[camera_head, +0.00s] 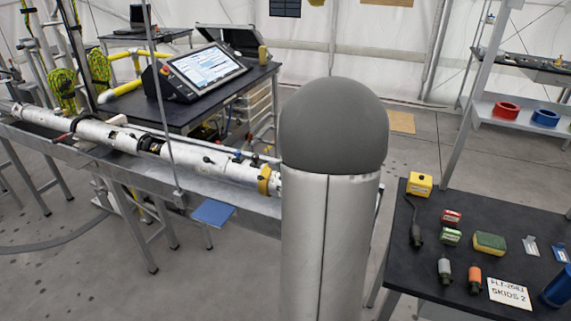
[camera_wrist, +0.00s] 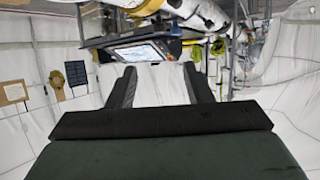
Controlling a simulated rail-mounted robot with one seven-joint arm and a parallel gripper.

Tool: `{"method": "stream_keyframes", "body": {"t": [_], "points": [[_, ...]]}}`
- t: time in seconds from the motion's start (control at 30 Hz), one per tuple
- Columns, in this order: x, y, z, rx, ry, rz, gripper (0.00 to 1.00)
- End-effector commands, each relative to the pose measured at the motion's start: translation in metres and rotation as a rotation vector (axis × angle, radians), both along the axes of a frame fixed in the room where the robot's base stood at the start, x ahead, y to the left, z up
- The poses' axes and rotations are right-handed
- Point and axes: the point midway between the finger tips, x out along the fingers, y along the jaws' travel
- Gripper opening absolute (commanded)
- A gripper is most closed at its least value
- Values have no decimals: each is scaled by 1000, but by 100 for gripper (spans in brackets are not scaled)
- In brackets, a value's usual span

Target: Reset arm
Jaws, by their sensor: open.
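My gripper (camera_wrist: 160,82) shows in the wrist view with its two dark fingers spread apart. No object shows between the fingers; only the pale tent wall and the monitor beyond lie there. The wrist view is upside down, with the monitor (camera_wrist: 138,53) and the long white tube (camera_wrist: 195,12) in its upper part. My gripper is well away from these things and touches nothing visible. I do not see my gripper in the head view.
A large silver cylinder with a grey dome blocks the middle of the head view. The long white tube (camera_head: 212,164) lies on supports at left. A dark table (camera_head: 440,283) at right bears several small items. A shelf (camera_head: 520,115) holds red and blue rings.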

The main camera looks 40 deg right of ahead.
Motion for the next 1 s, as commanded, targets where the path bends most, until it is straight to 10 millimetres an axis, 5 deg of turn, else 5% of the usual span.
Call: {"method": "stream_keyframes", "body": {"t": [0.77,0.87,1.0], "points": [[-7,4,5,-4,3,-3,46],[0,15,10,-33,24,-36,46],[7,57,16,-89,130,-138,46]]}}
